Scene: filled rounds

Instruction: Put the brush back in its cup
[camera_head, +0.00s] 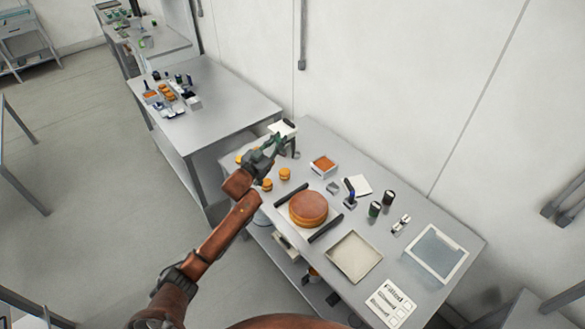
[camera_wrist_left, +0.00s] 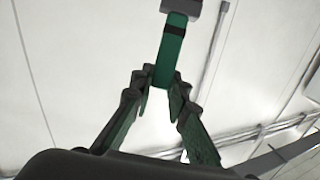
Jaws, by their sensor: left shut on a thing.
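My left gripper (camera_head: 272,147) is over the far left end of the near table. In the left wrist view its green-padded fingers (camera_wrist_left: 165,95) are closed on the brush (camera_wrist_left: 172,52). The brush shows a green handle with a black band and a grey block at its upper end; in the head view it is too small to make out clearly. Small dark upright containers, one black-topped (camera_head: 388,198) and one greenish (camera_head: 374,209), stand on the table. A small grey holder with a dark blue upright part (camera_head: 350,194) is left of them. I cannot tell which is the brush's cup. My right gripper is not in view.
A large orange-brown round (camera_head: 308,206) sits mid-table with dark bars beside it. Small orange rounds (camera_head: 285,173), an orange-filled box (camera_head: 323,164), a beige tray (camera_head: 355,256), a pale-blue tray (camera_head: 436,253) and a printed card (camera_head: 391,303) are around. The wall runs along the back.

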